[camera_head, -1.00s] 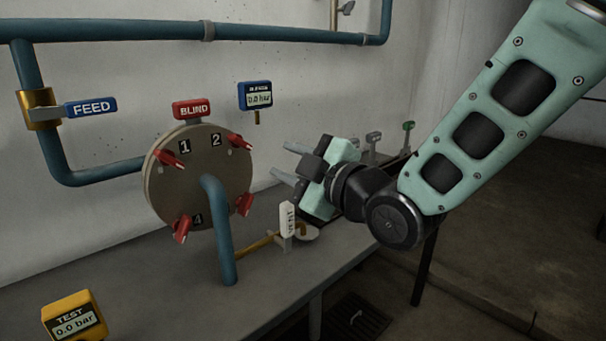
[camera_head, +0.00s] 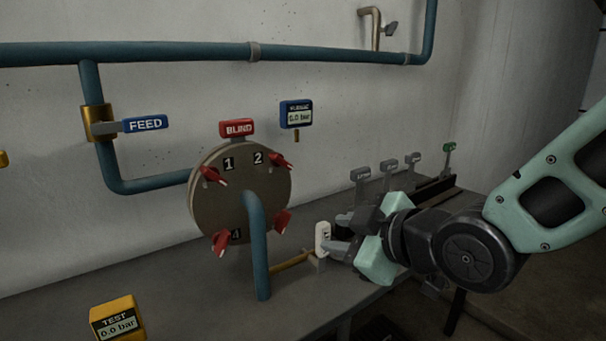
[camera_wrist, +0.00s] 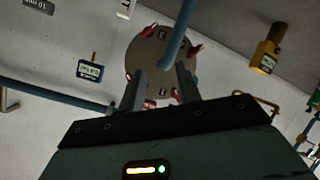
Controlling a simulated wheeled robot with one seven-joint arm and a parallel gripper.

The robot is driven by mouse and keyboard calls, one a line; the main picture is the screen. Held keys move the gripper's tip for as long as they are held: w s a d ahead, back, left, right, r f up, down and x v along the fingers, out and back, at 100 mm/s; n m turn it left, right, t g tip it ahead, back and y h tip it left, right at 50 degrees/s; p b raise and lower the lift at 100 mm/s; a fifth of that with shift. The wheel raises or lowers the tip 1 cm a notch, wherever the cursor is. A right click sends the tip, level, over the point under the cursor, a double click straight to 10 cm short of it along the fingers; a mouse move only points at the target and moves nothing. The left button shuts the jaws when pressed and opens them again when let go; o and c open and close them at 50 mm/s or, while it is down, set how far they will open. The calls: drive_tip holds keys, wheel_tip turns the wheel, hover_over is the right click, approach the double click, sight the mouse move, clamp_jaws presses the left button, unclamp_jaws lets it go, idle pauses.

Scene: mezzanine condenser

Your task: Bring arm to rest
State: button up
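My gripper (camera_head: 338,233) is at the end of my mint-green arm, which comes in from the right in the head view. Its two grey fingers point left toward the disc and are spread apart. In the wrist view, the gap between the fingers (camera_wrist: 160,88) is empty, with the round brown disc (camera_wrist: 150,62) beyond them. The disc also shows in the head view (camera_head: 225,208), with red clamps around its rim and number labels 1, 2 and 4. A white-handled valve (camera_head: 322,238) appears right beside the fingertips in the head view; I cannot tell whether they touch.
A grey bench (camera_head: 180,285) runs under the disc. A blue pipe (camera_head: 258,250) rises to the disc's front. A yellow TEST gauge (camera_head: 117,320) stands front left. A blue gauge (camera_head: 296,115), FEED valve handle (camera_head: 146,124) and red BLIND tag (camera_head: 237,128) are above. Small levers (camera_head: 389,167) stand behind my gripper.

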drive_tip(key=s+d+f+m+g+h+p, duration=0.1)
drive_tip(key=s+d+m+g+h, duration=0.1)
drive_tip(key=s, duration=0.4)
drive_tip(key=s+d+f+m+g+h+p, duration=0.1)
drive_tip(key=s+d+m+g+h, duration=0.1)
drive_tip(key=s+g, duration=0.3)
drive_tip(key=s+d+f+m+g+h+p, duration=0.2)
drive_tip(key=s+d+g, duration=0.1)
drive_tip(key=s, duration=0.6)
drive_tip(key=shift+s+m+g+h, duration=0.15)
drive_tip(key=shift+m+g+h, duration=0.15)
drive_tip(key=shift+h, duration=0.1)
